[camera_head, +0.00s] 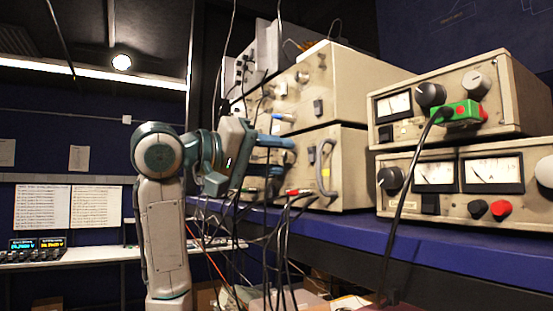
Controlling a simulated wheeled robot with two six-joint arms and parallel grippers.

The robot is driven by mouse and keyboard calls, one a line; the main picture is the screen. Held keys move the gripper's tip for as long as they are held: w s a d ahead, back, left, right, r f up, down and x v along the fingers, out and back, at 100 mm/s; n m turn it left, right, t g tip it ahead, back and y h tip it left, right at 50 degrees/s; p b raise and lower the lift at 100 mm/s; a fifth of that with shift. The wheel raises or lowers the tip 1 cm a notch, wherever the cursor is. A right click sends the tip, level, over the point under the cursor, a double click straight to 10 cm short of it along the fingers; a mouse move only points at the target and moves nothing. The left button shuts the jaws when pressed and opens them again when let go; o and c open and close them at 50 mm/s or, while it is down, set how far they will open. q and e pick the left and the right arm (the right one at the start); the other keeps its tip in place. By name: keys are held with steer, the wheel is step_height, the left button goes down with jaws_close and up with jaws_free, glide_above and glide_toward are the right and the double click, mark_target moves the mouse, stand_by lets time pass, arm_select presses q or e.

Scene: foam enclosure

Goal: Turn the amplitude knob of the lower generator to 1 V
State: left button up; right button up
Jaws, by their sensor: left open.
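The lower generator (345,185) is a beige box under a similar upper generator (350,88) on the blue shelf. Its front panel is seen at a steep angle, with a grey handle (324,165) at its right edge. My left gripper (288,157) is open, with its two blue fingers one above the other in front of that panel. Whether the fingers touch the panel I cannot tell. The amplitude knob and its scale cannot be made out behind the gripper. My right gripper is not in view.
Two metered units (460,170) stand stacked at the right, with a green plug (461,111) and a black cable on the upper one. Several cables (270,225) hang below my left gripper over the blue shelf edge (430,238). A bench with displays (38,246) is at the far left.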

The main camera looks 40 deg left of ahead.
arm_select(q)
steer(key=b+v, duration=0.3)
steer(key=v, duration=0.7)
steer(key=shift+s, duration=0.1)
